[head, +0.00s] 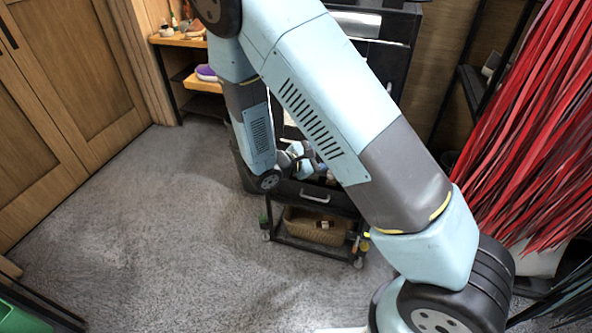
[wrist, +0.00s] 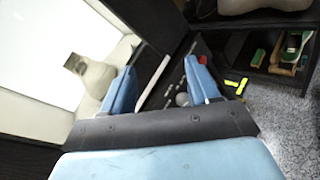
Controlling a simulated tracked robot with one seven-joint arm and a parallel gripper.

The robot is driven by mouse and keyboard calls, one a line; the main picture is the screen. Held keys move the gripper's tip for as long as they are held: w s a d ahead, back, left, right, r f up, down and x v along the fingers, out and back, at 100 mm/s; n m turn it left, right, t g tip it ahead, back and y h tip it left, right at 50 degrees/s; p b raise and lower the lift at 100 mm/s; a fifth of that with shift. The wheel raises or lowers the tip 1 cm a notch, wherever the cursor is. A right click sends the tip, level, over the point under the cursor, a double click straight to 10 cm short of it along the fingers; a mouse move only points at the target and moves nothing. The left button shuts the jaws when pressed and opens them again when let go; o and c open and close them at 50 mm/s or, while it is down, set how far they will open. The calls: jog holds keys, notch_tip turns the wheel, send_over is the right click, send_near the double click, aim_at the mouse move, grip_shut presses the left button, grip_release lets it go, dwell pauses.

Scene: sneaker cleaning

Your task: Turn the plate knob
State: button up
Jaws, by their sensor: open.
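In the wrist view, my gripper (wrist: 160,66) has its two blue fingers spread apart, with nothing clearly held between them. A pale beige, rounded piece with a darker grey end (wrist: 90,70) stands against a bright white surface, left of the left finger; it may be the plate knob, but I cannot tell for sure. Small items, among them a grey round one (wrist: 182,99), show beyond the gap between the fingers. In the head view my arm hides most of the work spot, and no knob can be made out there.
A black cart with a drawer handle (head: 315,197) and a wicker basket (head: 312,226) stands below my arm. A shelf with a purple shoe (head: 206,73) is at the back left. Red strips (head: 530,125) hang at right. The grey carpet (head: 150,220) at left is clear.

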jog(key=s+a+f+n+t+y, duration=0.1)
jog(key=a+f+n+t+y, duration=0.3)
jog(key=a+f+n, duration=0.3)
jog(key=s+a+f+n+t+y, duration=0.1)
jog(key=a+f+n+t+y, duration=0.3)
jog(key=f, duration=0.6)
jog(key=shift+n+t+h, duration=0.3)
jog(key=shift+t+h, duration=0.1)
jog(key=shift+h, duration=0.1)
jog(key=x, duration=1.4)
jog(key=shift+w+a+r, duration=0.1)
jog(key=shift+a, duration=0.05)
jog(key=c, duration=1)
jog(key=shift+o, duration=0.6)
jog(key=shift+a, duration=0.55)
jog(key=shift+d, duration=0.2)
jog(key=shift+c, duration=0.7)
jog(key=shift+d+n, duration=0.1)
jog(key=shift+n, duration=0.2)
